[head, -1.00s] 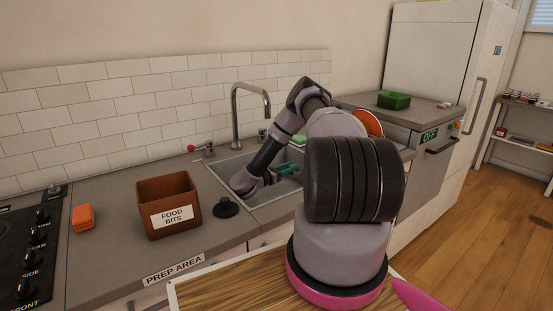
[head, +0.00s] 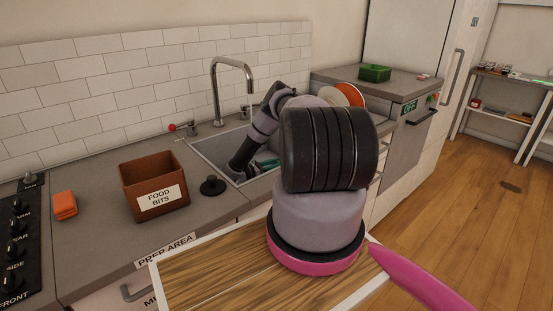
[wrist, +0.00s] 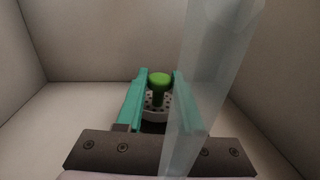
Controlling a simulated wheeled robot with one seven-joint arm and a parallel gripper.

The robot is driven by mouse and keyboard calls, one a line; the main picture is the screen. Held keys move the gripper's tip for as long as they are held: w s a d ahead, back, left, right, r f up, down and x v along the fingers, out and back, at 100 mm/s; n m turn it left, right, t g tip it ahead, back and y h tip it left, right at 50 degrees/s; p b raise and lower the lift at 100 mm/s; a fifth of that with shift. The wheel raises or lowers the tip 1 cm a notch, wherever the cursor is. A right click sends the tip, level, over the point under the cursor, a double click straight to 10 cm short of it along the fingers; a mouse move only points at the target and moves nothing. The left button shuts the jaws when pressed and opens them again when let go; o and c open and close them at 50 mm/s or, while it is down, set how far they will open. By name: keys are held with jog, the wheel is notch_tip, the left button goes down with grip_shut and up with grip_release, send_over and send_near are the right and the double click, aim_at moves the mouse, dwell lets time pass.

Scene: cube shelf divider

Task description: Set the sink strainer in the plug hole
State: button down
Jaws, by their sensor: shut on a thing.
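The sink strainer (wrist: 159,80) has a green knob above a pale perforated basket. In the wrist view it is between the teal fingers of my gripper (wrist: 161,76), which are shut on it. The sink (head: 207,154) is a grey basin in the counter. In the head view my gripper (head: 266,163) is down inside the sink, mostly hidden by my arm and the rim. The strainer cannot be made out there. The plug hole is not visible in either current view; I cannot tell how far the strainer is from it.
A translucent pale column (wrist: 209,80) crosses the wrist view. The tap (head: 215,85) arches behind the sink. A black plug-like disc (head: 213,186) and a brown food bits box (head: 154,187) stand left of the sink. Plates (head: 351,94) stand to the right.

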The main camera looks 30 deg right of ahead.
jog(key=shift+f, duration=0.45)
jog(key=shift+f, duration=0.2)
